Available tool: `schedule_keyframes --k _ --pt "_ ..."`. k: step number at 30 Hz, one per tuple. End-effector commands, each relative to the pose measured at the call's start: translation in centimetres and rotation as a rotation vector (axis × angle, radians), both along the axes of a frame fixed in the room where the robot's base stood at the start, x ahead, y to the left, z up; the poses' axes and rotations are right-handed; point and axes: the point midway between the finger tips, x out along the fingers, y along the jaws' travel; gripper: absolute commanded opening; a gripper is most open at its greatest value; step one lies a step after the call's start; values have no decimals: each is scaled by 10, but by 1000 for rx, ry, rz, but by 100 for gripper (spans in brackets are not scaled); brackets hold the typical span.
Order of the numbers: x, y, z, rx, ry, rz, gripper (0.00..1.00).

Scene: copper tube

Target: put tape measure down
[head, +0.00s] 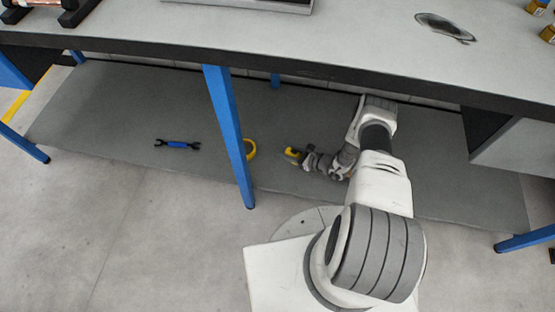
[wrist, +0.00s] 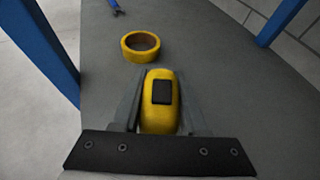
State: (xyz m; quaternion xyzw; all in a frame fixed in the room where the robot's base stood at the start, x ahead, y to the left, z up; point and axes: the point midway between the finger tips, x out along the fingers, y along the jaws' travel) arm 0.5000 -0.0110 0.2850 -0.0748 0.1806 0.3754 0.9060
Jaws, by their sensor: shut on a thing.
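The tape measure (wrist: 158,113) is yellow with a dark square on it. In the wrist view it sits between the two fingers of my gripper (wrist: 158,100), which is shut on it. In the head view the tape measure (head: 292,152) shows small at the end of my gripper (head: 299,156), over the grey lower shelf (head: 110,120) under the workbench. I cannot tell whether the tape measure touches the shelf.
A roll of yellow tape (wrist: 141,46) lies on the shelf just beyond the tape measure. A blue tool with dark ends (head: 178,144) lies further left. A blue table leg (head: 229,135) stands close by. The bench top (head: 330,45) is overhead. Shelf between tool and leg is bare.

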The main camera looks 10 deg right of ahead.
Motion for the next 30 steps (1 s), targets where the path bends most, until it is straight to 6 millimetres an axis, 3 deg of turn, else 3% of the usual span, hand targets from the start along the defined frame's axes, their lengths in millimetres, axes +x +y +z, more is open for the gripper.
schedule_keyframes --k 3,7,11,18,30 --pt "-1 21 -14 1 -1 3 0" --pt "-1 32 -19 0 -1 1 0" --pt "-1 34 -28 -1 -1 0 0" --pt "-1 34 -61 0 -2 2 0" --pt "-1 33 -63 1 -2 0 0"
